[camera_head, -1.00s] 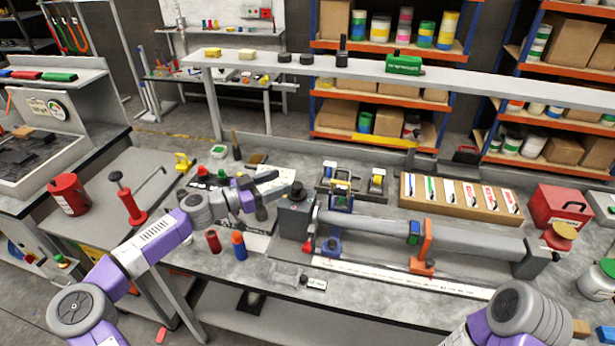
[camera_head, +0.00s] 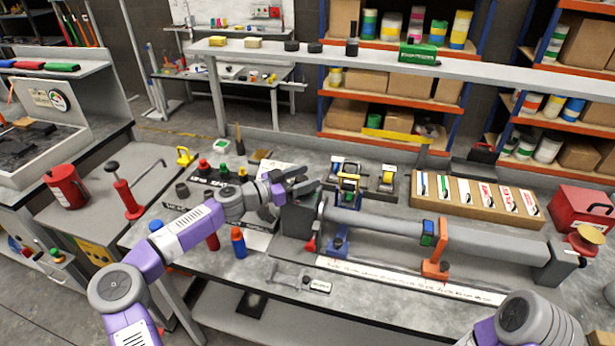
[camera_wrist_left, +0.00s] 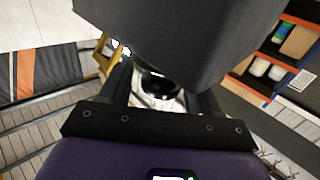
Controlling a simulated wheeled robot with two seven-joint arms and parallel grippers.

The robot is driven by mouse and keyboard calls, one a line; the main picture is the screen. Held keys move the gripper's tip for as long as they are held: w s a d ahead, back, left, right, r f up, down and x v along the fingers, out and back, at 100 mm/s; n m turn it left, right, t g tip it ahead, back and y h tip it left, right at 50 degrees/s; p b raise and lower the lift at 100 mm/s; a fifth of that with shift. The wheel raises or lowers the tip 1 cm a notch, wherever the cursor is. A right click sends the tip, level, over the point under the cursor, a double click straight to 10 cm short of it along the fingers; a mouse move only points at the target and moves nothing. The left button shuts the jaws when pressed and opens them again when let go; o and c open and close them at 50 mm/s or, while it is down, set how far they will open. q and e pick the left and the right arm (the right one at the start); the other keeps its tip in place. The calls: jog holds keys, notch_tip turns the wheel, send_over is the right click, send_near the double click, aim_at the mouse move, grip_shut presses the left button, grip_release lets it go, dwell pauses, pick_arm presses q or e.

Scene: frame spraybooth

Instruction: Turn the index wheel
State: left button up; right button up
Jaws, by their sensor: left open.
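My left gripper (camera_head: 298,184) is open at the upper left end of the grey headstock block (camera_head: 297,217), at the left end of the long tube fixture. In the left wrist view its two dark fingers (camera_wrist_left: 162,92) spread to either side of a dark rounded part (camera_wrist_left: 158,84), perhaps the index wheel, under the large grey block (camera_wrist_left: 180,35). I cannot tell whether the fingers touch it. The gripper hides the top of the headstock in the head view. My right gripper is out of view.
The grey tube (camera_head: 375,226) runs right from the headstock, with a blue clamp (camera_head: 337,241) and an orange clamp (camera_head: 436,264) on it. A blue bottle with an orange cap (camera_head: 239,243) stands at the front left. A long shelf (camera_head: 400,66) spans behind.

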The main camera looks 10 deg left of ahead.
pick_arm(q)
jog(key=shift+w+d, duration=0.45)
